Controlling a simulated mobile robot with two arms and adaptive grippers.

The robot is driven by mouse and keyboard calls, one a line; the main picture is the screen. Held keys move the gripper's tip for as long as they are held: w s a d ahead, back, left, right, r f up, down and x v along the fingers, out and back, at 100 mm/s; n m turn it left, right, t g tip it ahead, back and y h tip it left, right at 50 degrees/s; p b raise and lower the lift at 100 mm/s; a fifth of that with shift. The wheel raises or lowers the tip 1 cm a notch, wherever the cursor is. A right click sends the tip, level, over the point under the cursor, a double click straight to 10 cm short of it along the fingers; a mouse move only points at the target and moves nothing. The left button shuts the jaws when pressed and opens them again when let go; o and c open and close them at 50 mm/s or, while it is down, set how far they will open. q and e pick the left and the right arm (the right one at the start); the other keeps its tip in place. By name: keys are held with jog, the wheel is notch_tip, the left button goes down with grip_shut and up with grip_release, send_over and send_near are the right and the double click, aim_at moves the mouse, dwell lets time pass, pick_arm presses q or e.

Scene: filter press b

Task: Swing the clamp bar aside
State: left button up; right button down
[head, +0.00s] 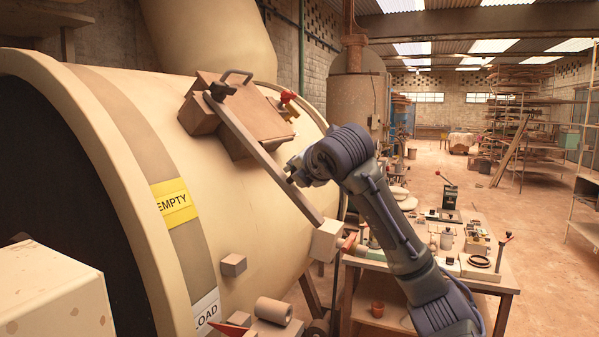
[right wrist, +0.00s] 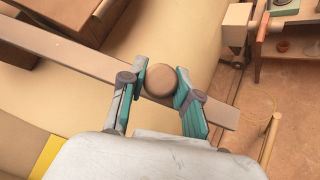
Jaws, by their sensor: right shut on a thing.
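The clamp bar (head: 262,150) is a long flat brown-grey bar. In the head view it slants from a dark pivot (head: 219,91) at upper left down to a cream block (head: 326,240) at lower right, across the face of a brown box with a handle (head: 262,125). My right gripper (head: 292,173) is at the bar's middle. In the right wrist view the bar (right wrist: 60,48) crosses behind the fingers, and my right gripper (right wrist: 160,82) is shut on a round brown knob (right wrist: 160,79) on the bar. My left gripper is not in view.
The bar and box sit on a large cream drum (head: 150,110) with a yellow EMPTY label (head: 174,202). A red knob (head: 288,96) is near the box's upper right. A table with tools (head: 490,278) stands to the right. Open floor (head: 425,170) lies behind it.

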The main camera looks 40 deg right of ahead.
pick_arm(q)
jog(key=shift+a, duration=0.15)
pick_arm(e)
jog(key=shift+a, duration=0.15)
jog(key=c, duration=1.1)
grip_release()
jog(key=v, duration=1.2)
